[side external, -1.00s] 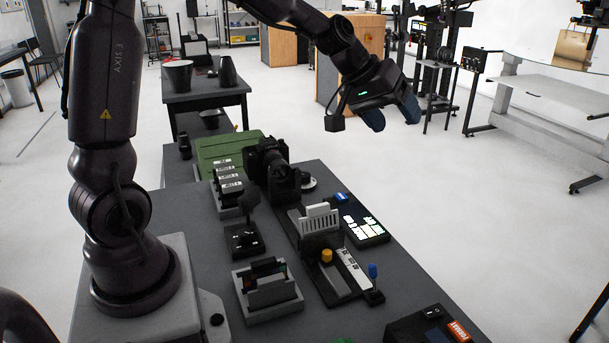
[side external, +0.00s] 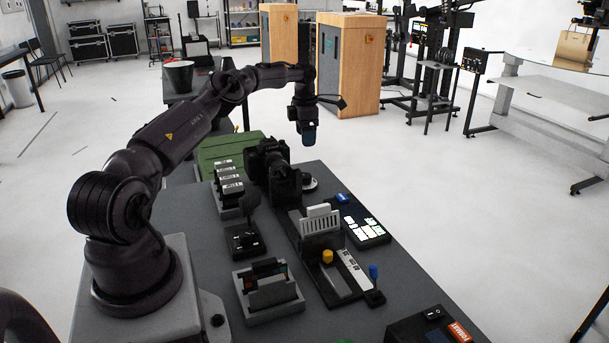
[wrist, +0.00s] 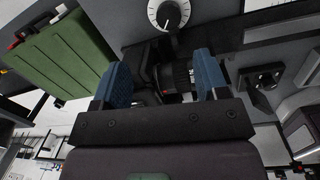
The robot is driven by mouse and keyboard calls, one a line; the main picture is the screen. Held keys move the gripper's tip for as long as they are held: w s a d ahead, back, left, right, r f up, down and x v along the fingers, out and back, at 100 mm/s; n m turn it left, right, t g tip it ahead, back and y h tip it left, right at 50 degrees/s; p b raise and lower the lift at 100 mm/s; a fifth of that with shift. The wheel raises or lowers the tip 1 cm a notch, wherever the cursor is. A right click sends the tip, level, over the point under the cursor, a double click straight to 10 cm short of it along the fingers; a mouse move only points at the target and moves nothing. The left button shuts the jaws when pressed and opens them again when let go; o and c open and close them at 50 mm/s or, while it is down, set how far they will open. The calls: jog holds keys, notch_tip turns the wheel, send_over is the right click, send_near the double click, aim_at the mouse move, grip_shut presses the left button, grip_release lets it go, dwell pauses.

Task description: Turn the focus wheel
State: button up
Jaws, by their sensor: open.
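A black camera (side external: 270,163) stands at the far part of the grey table. A round wheel with a white face lies low beside it, partly hidden behind it in the side view (side external: 309,183). In the wrist view the white-faced wheel (wrist: 164,14) shows a dark knob and pointer at the top edge. My gripper (side external: 309,136) points down above and just right of the camera, apart from the wheel. In the wrist view its blue fingertips (wrist: 163,78) are spread, with the black camera (wrist: 178,76) showing between and beyond them. Nothing is held.
A green case (side external: 215,148) lies left of the camera. A labelled block rack (side external: 228,187), a black joystick (side external: 245,232), a lit button panel (side external: 361,220) and a slider unit with a yellow knob (side external: 328,257) occupy the nearer table. The air around my gripper is open.

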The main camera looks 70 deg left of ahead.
aim_at(304, 175)
jog(key=shift+m+g, duration=0.3)
jog(key=f, duration=1.3)
jog(key=shift+s+d, duration=0.2)
jog(key=shift+s, duration=0.1)
jog(key=c, duration=0.9)
jog(key=shift+n, duration=0.7)
jog(key=shift+c, duration=0.2)
jog(key=o, duration=0.9)
